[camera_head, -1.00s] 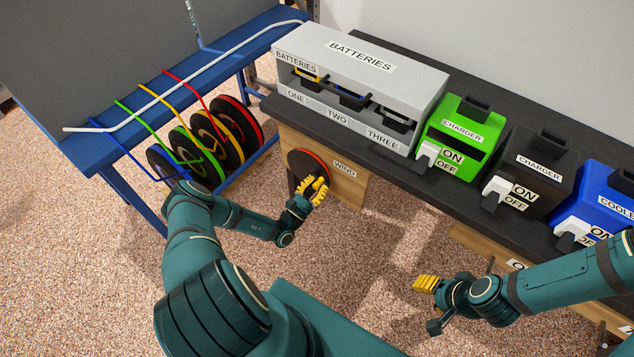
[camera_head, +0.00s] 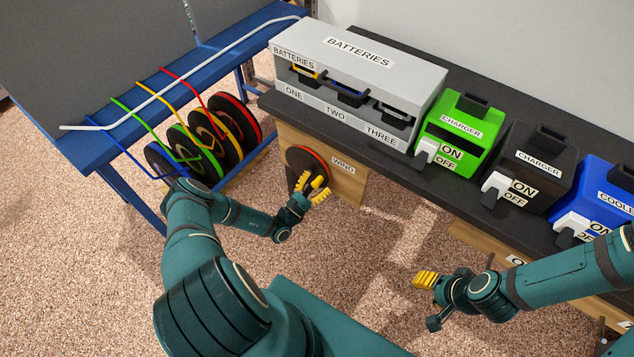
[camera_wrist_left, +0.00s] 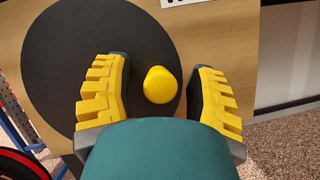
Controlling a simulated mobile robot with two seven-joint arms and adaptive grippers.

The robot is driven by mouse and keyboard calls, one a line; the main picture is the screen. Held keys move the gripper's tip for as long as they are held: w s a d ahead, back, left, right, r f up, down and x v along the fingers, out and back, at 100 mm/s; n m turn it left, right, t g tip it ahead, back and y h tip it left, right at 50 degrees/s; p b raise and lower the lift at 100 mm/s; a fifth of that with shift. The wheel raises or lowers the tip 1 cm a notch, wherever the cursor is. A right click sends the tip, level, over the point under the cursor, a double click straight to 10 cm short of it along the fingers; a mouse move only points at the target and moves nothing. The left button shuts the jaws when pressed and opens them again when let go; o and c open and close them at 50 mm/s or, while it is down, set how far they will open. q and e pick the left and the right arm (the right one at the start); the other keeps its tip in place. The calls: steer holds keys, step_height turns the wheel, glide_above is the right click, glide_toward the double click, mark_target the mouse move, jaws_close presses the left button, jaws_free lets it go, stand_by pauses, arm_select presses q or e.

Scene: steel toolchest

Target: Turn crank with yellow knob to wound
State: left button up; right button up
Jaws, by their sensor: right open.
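The crank is a round black disc (camera_wrist_left: 58,60) with a red rim, on the wooden front panel by the label WIND; it also shows in the head view (camera_head: 299,160). Its yellow knob (camera_wrist_left: 160,84) stands at the right part of the disc in the left wrist view. My left gripper (camera_head: 316,188) is in front of the disc and hides part of it. In the left wrist view its yellow fingers (camera_wrist_left: 158,92) are open on either side of the knob, with gaps to both. My right gripper (camera_head: 425,279) is open and empty, away from the disc.
Coloured cable reels (camera_head: 205,140) hang under the blue bench (camera_head: 110,150) at the left. The grey battery box (camera_head: 360,70), green charger (camera_head: 450,137), black charger (camera_head: 531,165) and blue cooler (camera_head: 600,195) stand on the dark bench top. Carpet is clear below.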

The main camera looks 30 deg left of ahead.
arm_select(q)
steer(key=shift+s, duration=0.15)
steer(key=v, duration=1.1)
steer(key=shift+s, duration=0.4)
steer(key=shift+a+f, duration=0.1)
steer(key=shift+f, duration=0.05)
